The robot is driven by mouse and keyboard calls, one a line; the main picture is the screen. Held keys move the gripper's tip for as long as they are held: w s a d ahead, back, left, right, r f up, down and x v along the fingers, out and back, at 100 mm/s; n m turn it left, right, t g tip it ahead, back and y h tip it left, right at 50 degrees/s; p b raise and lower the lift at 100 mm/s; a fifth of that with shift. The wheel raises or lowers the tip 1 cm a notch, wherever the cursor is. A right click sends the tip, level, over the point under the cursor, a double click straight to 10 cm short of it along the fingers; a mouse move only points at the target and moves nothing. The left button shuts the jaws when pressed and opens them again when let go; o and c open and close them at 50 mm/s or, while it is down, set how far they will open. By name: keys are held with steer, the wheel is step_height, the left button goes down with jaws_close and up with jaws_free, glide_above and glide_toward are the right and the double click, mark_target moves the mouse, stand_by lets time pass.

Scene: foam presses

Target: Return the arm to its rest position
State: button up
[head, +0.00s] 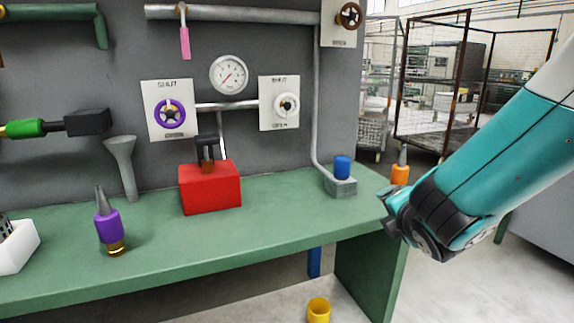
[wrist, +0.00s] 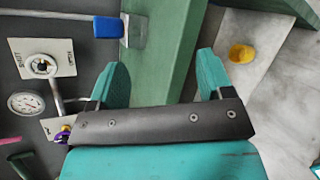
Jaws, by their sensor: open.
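My arm enters the head view from the right, with its teal link reaching down toward the right end of the green bench. The gripper's end shows dark beside the bench edge, and its fingers are mostly hidden there. In the wrist view my gripper (wrist: 160,82) has its two teal fingers spread wide apart with nothing between them. The green bench (head: 272,218) lies to its left in the head view, and its edge passes behind the fingers in the wrist view.
On the bench stand a red block (head: 210,188), a purple bottle (head: 108,226), a grey funnel (head: 122,165) and a blue cap (head: 342,167). An orange bottle (head: 400,171) is close by my arm. A yellow cup (head: 318,310) stands below. Valves and a gauge (head: 229,75) line the wall.

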steer(key=s+a+r+m+g+y, duration=0.1)
steer(key=s+a+m+g+y, duration=0.25)
steer(key=s+m+g, duration=0.65)
steer(key=s+a+r+m+g+y, duration=0.1)
steer(key=s+a+m+g+y, duration=0.3)
steer(key=s, duration=1.3)
step_height(320, 180, up, 16)
steer(key=s+m+h+p, duration=0.1)
steer(key=m+h+p, duration=0.1)
steer(key=p, duration=1.2)
steer(key=shift+s+a+f+p, duration=0.25)
steer(key=shift+s+a+p, duration=0.1)
steer(key=shift+a, duration=0.1)
steer(key=shift+o, duration=0.4)
